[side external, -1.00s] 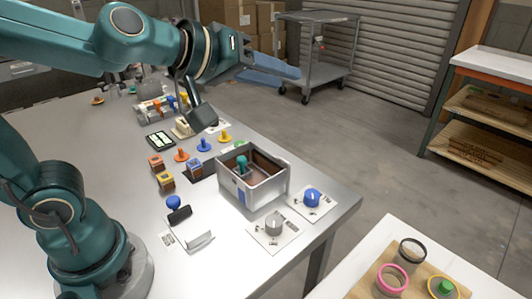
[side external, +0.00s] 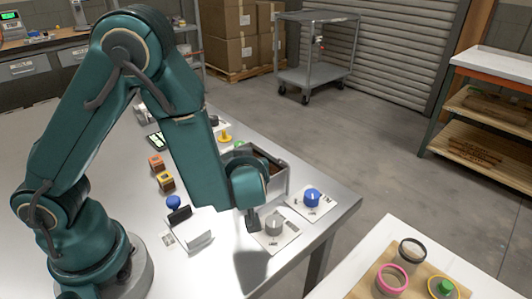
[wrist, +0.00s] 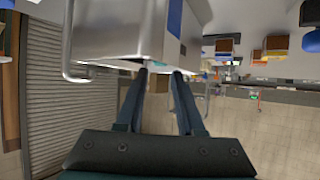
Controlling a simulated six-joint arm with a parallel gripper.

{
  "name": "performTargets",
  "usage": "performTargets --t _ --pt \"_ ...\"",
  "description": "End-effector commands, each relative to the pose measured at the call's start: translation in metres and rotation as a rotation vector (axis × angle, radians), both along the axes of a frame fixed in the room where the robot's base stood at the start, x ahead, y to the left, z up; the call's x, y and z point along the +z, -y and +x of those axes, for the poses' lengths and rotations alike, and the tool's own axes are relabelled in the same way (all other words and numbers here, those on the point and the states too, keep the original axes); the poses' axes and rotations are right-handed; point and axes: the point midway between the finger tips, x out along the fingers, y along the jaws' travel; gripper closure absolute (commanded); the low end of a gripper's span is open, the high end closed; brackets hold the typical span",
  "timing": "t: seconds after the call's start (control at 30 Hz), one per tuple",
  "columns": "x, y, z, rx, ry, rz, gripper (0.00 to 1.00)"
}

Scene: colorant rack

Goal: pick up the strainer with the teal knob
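The open metal box (side external: 281,183) stands near the table's right edge, partly hidden by my arm. The teal knob seen inside it earlier is now hidden behind my arm, and the strainer's body is not visible. In the wrist view, the box's shiny side and wire handle (wrist: 68,50) fill the upper left. My gripper (wrist: 160,72) is open and empty there, its two fingers apart and pointing toward the box wall.
A blue knob (side external: 312,196) and a grey knob (side external: 274,224) on white plates sit by the box. Orange and yellow blocks (side external: 165,180) and a blue-topped stamp (side external: 173,202) lie left of my arm. A side board (side external: 369,288) holds ringed cups and a green knob.

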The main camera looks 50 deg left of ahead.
Motion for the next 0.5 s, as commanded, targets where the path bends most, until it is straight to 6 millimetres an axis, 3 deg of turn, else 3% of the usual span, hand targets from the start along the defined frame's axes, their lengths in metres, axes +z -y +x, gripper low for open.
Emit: performTargets --t 0.3,0.5 --pt "-0.016 -0.026 0.016 0.006 -0.001 -0.002 0.63" --pt "-0.022 -0.033 0.021 0.002 0.0 -0.004 0.63"
